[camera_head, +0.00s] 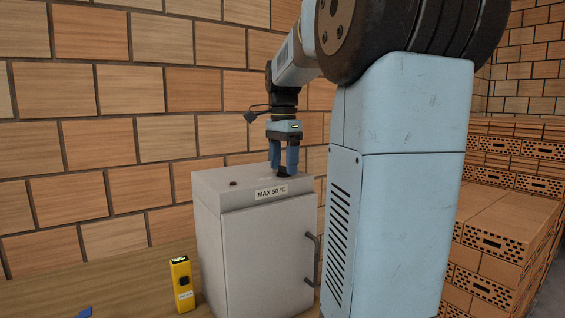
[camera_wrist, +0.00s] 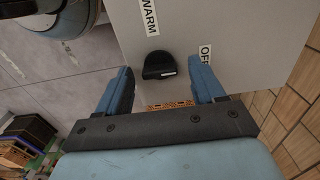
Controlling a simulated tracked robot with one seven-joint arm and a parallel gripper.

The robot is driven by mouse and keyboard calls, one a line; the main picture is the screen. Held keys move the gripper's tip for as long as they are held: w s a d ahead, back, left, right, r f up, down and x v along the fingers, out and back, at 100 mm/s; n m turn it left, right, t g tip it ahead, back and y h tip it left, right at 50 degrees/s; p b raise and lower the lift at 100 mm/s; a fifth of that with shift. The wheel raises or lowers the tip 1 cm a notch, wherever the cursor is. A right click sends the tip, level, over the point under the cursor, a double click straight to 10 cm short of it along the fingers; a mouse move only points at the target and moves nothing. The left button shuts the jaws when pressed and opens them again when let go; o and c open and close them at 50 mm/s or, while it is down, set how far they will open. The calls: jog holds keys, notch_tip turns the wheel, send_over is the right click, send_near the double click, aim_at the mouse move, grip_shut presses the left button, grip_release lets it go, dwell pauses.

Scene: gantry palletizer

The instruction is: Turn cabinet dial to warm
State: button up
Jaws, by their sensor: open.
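The WARM label (camera_wrist: 149,17) is above the dial in the wrist view. My gripper (camera_head: 283,165) points down, open, with a finger on either side of the dial; I cannot tell if either touches it.
A handle (camera_head: 312,260) is on the door's right. A yellow device (camera_head: 181,283) stands left of the cabinet on the wooden surface (camera_head: 130,285). Stacked bricks (camera_head: 510,215) are at right.

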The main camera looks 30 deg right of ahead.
jog(key=c, duration=1.1)
jog(key=shift+o, duration=0.2)
jog(key=n, duration=0.4)
jog(key=shift+n, duration=0.4)
jog(key=n, duration=0.4)
jog(key=shift+n, duration=0.3)
jog(key=n, duration=0.4)
jog(key=shift+n, duration=2.2)
